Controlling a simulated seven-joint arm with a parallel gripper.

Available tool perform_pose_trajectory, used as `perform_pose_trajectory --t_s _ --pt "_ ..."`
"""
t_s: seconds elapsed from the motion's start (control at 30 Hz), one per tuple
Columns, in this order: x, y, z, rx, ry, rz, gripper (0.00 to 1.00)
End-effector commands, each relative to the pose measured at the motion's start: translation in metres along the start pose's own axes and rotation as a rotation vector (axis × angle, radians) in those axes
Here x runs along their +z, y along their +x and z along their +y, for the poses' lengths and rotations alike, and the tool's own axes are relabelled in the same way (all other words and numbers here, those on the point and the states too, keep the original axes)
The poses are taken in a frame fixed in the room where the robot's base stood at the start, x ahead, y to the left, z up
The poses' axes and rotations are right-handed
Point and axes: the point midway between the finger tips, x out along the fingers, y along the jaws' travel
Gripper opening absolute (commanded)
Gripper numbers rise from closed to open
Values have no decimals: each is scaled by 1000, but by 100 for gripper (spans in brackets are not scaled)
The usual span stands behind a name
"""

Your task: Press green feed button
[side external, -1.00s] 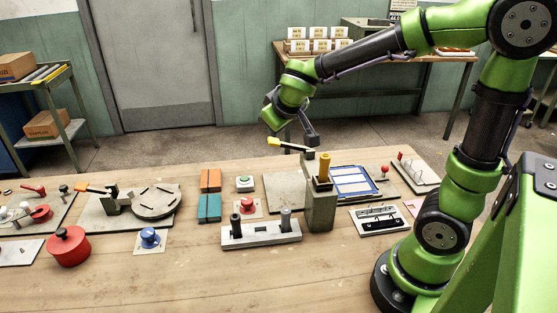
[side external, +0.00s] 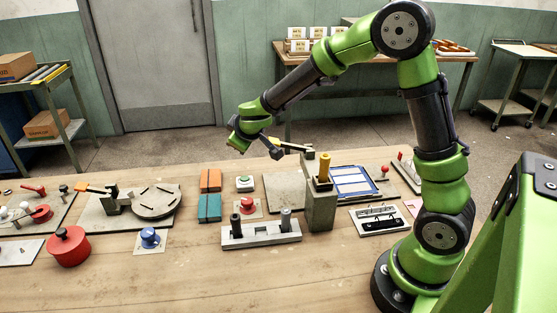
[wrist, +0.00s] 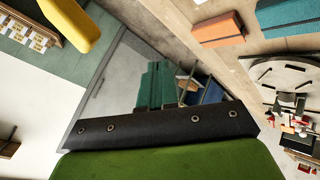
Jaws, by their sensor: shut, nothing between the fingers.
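The green feed button (side external: 245,180) is the small green cap on a white box, near the middle of the table in the side view. My gripper (side external: 275,153) is shut and empty, in the air above the table, higher than the green button and a little to its right in the side view. It is apart from the button. I cannot make out the button in the wrist view, where a dark bolted bar and a green part of my arm fill the lower middle.
An orange block (side external: 210,180) and a teal block (side external: 209,208) lie left of the button. A red button (side external: 247,203) is just in front of it. A grey post with a yellow top (side external: 324,168) stands right.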

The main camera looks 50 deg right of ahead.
Motion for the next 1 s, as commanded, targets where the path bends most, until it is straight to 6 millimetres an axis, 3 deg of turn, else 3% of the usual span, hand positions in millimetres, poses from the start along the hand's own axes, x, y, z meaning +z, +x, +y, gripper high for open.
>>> perform_pose_trajectory --t_s 0.6,1.0 --pt "38 51 -38 -1 -2 -4 0" --pt "44 60 -44 -1 0 -1 0"
